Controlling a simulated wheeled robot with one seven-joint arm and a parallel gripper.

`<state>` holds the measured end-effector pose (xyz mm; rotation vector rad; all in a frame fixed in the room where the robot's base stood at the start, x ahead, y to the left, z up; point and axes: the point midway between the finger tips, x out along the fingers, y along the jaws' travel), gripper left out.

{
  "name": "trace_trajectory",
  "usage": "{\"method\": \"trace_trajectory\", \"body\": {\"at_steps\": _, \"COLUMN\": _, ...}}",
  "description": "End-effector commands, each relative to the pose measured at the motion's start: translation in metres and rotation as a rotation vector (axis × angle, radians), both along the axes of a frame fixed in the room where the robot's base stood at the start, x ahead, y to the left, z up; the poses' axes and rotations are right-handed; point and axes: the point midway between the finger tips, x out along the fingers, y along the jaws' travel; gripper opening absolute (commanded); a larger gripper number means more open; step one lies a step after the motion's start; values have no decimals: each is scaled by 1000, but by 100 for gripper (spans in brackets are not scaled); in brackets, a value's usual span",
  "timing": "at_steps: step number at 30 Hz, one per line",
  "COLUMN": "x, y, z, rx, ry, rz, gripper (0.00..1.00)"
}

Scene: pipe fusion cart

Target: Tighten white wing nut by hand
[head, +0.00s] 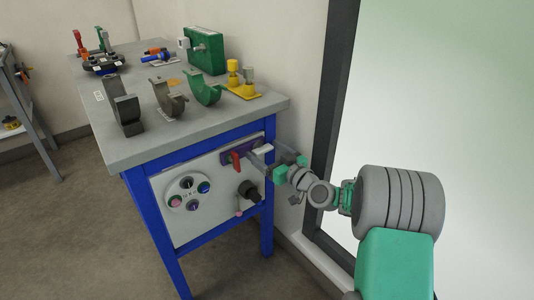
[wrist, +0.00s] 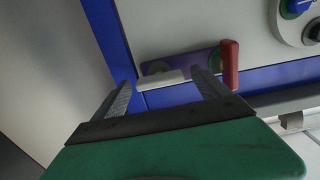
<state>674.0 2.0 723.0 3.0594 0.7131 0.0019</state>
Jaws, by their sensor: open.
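The white wing nut (wrist: 162,79) shows as a pale flat bar at one end of a purple plate on the cart's front panel. In the head view the white wing nut (head: 263,149) is at the plate's right end, close to my fingers. My gripper (wrist: 162,78) is open, with one finger on each side of the nut in the wrist picture. I cannot tell whether either finger touches it. In the head view my gripper (head: 262,157) reaches the panel from the right. The nut's base and shaft are not clearly visible.
A red handle (wrist: 230,65) stands out from the purple plate (wrist: 196,62) beside my right-hand finger in the wrist view. A round control plate (head: 188,192) and a black knob (head: 248,190) are on the panel. A blue leg (head: 267,215) and the wall are close.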

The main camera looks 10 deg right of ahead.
Motion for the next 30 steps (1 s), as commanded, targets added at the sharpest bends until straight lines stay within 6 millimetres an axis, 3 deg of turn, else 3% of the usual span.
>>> {"method": "trace_trajectory", "body": {"at_steps": 3, "x": 0, "y": 0, "z": 0, "rx": 0, "ry": 0, "rz": 0, "gripper": 85}}
{"method": "trace_trajectory", "body": {"at_steps": 25, "x": -1, "y": -1, "z": 0, "rx": 0, "ry": 1, "rz": -1, "gripper": 25}}
{"method": "trace_trajectory", "body": {"at_steps": 30, "x": -1, "y": -1, "z": 0, "rx": 3, "ry": 3, "rz": -1, "gripper": 23}}
